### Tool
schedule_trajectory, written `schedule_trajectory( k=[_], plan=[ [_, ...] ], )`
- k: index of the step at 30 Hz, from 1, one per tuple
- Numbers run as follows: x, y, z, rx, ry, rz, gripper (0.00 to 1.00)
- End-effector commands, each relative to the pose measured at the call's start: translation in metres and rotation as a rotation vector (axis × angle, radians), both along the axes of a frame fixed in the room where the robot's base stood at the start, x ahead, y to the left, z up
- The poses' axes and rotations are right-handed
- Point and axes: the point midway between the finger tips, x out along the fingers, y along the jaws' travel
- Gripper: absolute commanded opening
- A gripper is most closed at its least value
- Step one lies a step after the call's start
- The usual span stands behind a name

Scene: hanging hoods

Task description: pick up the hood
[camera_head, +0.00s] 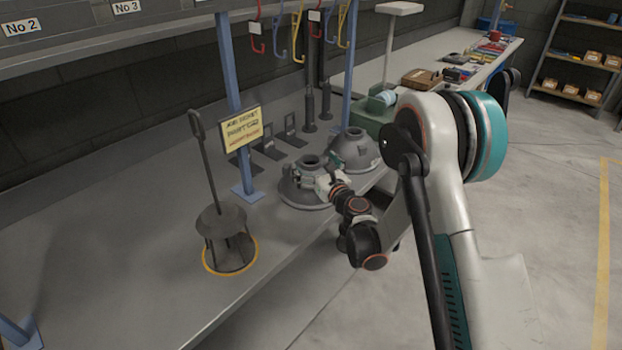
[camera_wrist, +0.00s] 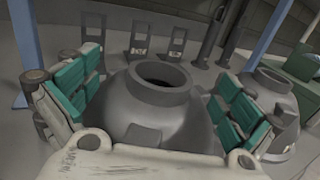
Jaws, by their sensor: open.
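A grey dome-shaped hood (camera_head: 306,192) with a round collar and opening on top sits on the grey bench. In the wrist view the same hood (camera_wrist: 157,112) lies straight ahead between the finger pads. My gripper (camera_head: 328,182) is at the hood's right side, close to its collar. In the wrist view my gripper (camera_wrist: 155,105) is open, with a teal-padded finger on each side of the hood. Whether the pads touch it I cannot tell. A second similar hood (camera_head: 355,150) sits just behind and to the right; it also shows in the wrist view (camera_wrist: 275,95).
A blue post (camera_head: 233,90) with a yellow sign (camera_head: 242,128) stands left of the hoods. A dark stand with a tall handle (camera_head: 226,238) is on the bench at the left. Coloured hooks (camera_head: 298,35) hang above. A green box (camera_head: 374,112) stands behind. The front left bench is clear.

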Motion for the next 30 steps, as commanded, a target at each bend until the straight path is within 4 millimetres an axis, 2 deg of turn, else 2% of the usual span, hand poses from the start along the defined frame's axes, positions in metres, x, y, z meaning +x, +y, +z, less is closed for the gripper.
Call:
schedule_trajectory(
  k=[4, 12, 14, 18, 21, 30],
  plan=[
    [0.014, 0.007, -0.001, 0.000, 0.000, -0.001, 1.00],
    [0.017, 0.009, 0.000, 0.000, 0.000, -0.001, 1.00],
    [0.017, 0.009, 0.000, 0.000, 0.000, -0.001, 0.89],
    [0.017, 0.009, 0.000, 0.000, 0.000, -0.001, 0.57],
    [0.017, 0.009, 0.000, -0.001, 0.000, -0.001, 0.39],
    [0.016, 0.009, -0.002, -0.002, 0.000, 0.000, 0.38]
  ],
)
